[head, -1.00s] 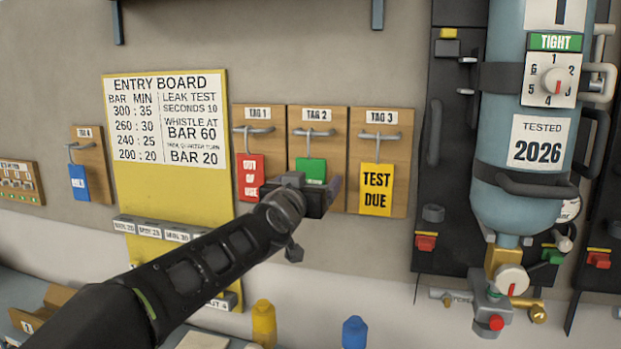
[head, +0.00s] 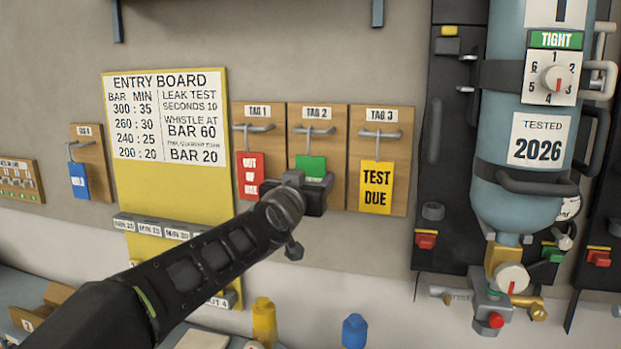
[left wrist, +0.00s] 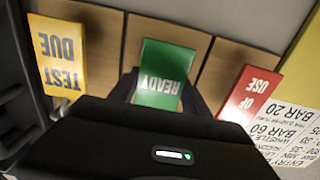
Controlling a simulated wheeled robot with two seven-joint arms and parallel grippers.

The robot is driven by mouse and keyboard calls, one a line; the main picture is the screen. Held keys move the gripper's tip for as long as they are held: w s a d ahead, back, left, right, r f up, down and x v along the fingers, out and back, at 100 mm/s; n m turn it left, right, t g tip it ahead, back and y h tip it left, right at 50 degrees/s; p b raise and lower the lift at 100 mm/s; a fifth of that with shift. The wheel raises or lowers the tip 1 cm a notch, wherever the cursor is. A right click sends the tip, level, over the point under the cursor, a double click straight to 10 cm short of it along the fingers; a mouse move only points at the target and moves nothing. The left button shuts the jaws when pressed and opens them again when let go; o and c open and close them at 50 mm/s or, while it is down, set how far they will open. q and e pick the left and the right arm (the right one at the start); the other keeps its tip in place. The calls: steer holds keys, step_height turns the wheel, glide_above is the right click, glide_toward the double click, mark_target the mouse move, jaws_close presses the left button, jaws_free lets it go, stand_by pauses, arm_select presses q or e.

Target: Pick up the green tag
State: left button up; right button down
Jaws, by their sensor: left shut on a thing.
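The green tag (head: 311,167) hangs by its loop from the TAG 2 hook (head: 315,130) on a wooden board. Its lower part is hidden behind my left gripper (head: 314,184) in the head view. In the left wrist view the green tag (left wrist: 163,75) reads "READY" and its end lies between the fingers (left wrist: 160,100). My left gripper is shut on the tag, at its lower part. My right gripper is not in view.
A red "OUT OF USE" tag (head: 250,176) hangs close on the left and a yellow "TEST DUE" tag (head: 376,188) on the right. The yellow entry board (head: 180,214) is further left. A blue cylinder (head: 528,110) stands at right.

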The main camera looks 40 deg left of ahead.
mark_target(310, 163)
arm_select(q)
steer(key=c, duration=0.3)
steer(key=shift+r, duration=0.15)
steer(key=shift+a+r+p, duration=0.1)
steer(key=shift+r+p, duration=0.9)
steer(key=shift+r, duration=0.55)
steer(key=shift+s+r, duration=0.1)
steer(key=shift+s, duration=0.15)
steer(key=b+v, duration=0.5)
steer(key=v, duration=1.2)
steer(key=shift+s+d, duration=0.2)
steer(key=shift+d, duration=0.1)
